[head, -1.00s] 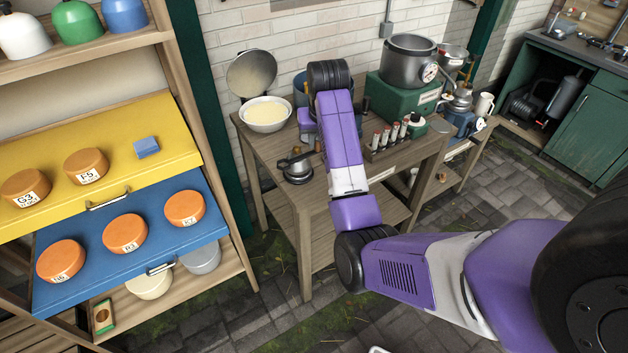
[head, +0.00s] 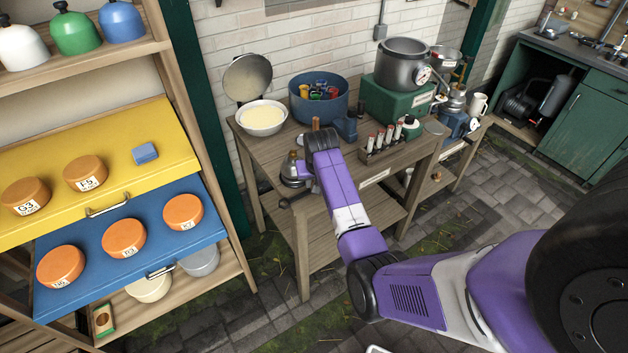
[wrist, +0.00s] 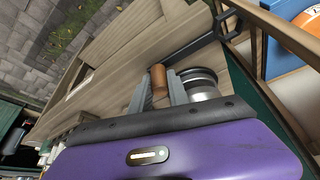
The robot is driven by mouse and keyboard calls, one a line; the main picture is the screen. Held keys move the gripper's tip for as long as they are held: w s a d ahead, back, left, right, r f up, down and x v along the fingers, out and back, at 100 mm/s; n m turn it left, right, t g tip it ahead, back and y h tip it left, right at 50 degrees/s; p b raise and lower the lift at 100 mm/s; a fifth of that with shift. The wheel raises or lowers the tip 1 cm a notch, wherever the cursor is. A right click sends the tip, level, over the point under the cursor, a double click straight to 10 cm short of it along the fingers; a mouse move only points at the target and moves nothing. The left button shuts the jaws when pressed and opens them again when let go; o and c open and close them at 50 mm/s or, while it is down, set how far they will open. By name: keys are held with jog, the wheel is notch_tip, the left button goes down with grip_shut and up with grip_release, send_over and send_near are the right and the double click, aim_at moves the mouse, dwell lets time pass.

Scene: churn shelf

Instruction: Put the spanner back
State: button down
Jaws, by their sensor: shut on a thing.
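A metal pot-like object with a brass top (head: 292,172) stands close beside the gripper; contact is unclear.
The wooden bench (head: 265,150) also carries a cream-filled bowl (head: 262,117), a blue tub of coloured items (head: 320,97), a tube rack (head: 385,145) and a steel pot (head: 402,65). A shelf with yellow and blue drawers (head: 100,235) stands left. Floor between is clear.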

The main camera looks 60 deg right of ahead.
jog(key=shift+f, duration=0.15)
jog(key=c, duration=1.3)
grip_release()
jog(key=shift+o, duration=0.2)
